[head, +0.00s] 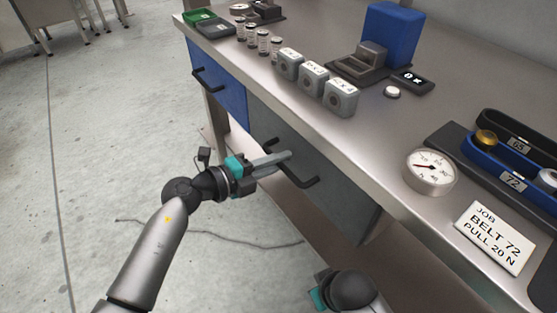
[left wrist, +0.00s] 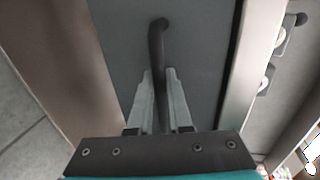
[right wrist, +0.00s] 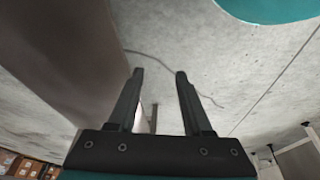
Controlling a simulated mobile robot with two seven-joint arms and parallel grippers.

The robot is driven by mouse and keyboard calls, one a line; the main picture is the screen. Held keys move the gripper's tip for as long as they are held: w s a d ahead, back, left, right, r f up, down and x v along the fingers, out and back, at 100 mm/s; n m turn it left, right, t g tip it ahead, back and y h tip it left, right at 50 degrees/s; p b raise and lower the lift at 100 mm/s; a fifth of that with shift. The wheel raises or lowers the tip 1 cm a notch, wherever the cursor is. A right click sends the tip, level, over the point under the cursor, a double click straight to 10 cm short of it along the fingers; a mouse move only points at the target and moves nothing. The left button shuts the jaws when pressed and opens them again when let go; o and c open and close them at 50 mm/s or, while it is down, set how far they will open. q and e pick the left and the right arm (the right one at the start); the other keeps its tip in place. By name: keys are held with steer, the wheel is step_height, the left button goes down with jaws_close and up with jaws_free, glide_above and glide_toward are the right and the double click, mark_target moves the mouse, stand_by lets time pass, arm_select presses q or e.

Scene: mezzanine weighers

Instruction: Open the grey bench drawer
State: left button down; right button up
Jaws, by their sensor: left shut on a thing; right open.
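The grey drawer (head: 335,197) is in the bench's front, below the top, and carries a black bar handle (head: 304,181). My left gripper (head: 287,156) is at this handle with its fingers shut on it. In the left wrist view the handle (left wrist: 157,45) runs down between the two fingers (left wrist: 160,75), with the drawer front (left wrist: 200,50) behind it.
A blue drawer (head: 222,85) with its own handle is left of the grey one.

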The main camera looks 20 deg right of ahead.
arm_select(q)
steer(key=shift+a, duration=0.1)
stand_by(0.7)
steer(key=f+p+v, duration=0.2)
steer(key=v, duration=1.1)
steer(key=a+f+p+v, duration=0.1)
steer(key=f+p+v, duration=0.1)
steer(key=v, duration=1.1)
steer(key=shift+s+a+f, duration=0.25)
steer(key=shift+a+f, duration=0.2)
steer(key=shift+f, duration=0.25)
arm_select(e)
steer(key=s+d+f+g, duration=0.1)
steer(key=s+f, duration=0.3)
steer(key=f, duration=0.4)
steer(key=shift+d+f, duration=0.25)
steer(key=shift+d, duration=0.1)
steer(key=shift+s, duration=0.1)
arm_select(q)
steer(key=c, duration=0.8)
jaws_free()
steer(key=shift+c, duration=0.2)
